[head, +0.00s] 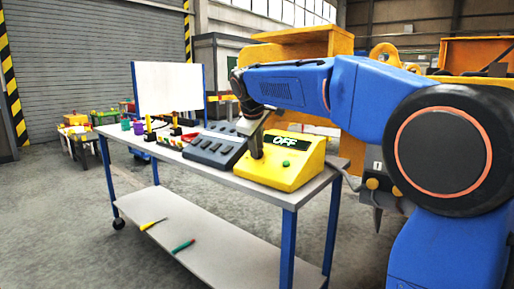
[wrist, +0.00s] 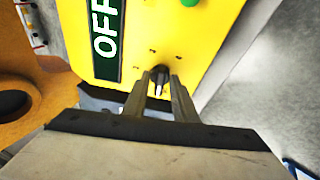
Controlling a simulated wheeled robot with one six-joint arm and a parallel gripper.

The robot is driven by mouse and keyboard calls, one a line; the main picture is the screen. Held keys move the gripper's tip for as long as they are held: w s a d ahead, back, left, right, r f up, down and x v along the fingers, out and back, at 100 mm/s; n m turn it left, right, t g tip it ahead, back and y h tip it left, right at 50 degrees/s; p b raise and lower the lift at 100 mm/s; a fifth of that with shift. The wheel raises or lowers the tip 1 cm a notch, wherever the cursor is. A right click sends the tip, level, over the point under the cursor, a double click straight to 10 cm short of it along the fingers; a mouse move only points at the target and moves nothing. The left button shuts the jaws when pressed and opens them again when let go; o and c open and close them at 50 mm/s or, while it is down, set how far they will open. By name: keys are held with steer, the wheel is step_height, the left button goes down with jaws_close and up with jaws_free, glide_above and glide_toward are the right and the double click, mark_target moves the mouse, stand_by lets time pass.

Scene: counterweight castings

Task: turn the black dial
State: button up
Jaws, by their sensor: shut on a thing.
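The black dial (wrist: 160,75) is on the face of a yellow control box (wrist: 205,60), with a white mark on it. My gripper (wrist: 160,92) is shut on the dial, one finger on each side of it. The box has a dark display (wrist: 106,35) reading OFF and a green button (wrist: 189,2). In the head view the yellow box (head: 300,171) stands at the near right end of the table, with its OFF display (head: 286,142) and green button (head: 285,163). My gripper (head: 256,150) reaches down to the box from above and hides the dial there.
A dark grey panel (head: 213,150) with several switches sits left of the box on the table (head: 225,178). Further left are a red item and small coloured things. A whiteboard (head: 170,86) stands behind. Two screwdrivers, yellow (head: 153,224) and green (head: 183,246), lie on the lower shelf.

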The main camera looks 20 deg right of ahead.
steer(key=m, duration=0.2)
steer(key=m+h, duration=0.1)
steer(key=m, duration=0.1)
steer(key=shift+s+a+f+t, duration=0.1)
steer(key=shift+a+t, duration=0.1)
steer(key=shift+t, duration=0.1)
steer(key=shift+a+m+h, duration=0.1)
steer(key=shift+m+h, duration=0.3)
steer(key=shift+m, duration=1.1)
steer(key=o, duration=0.7)
steer(key=v, duration=1.7)
steer(key=shift+s, duration=0.25)
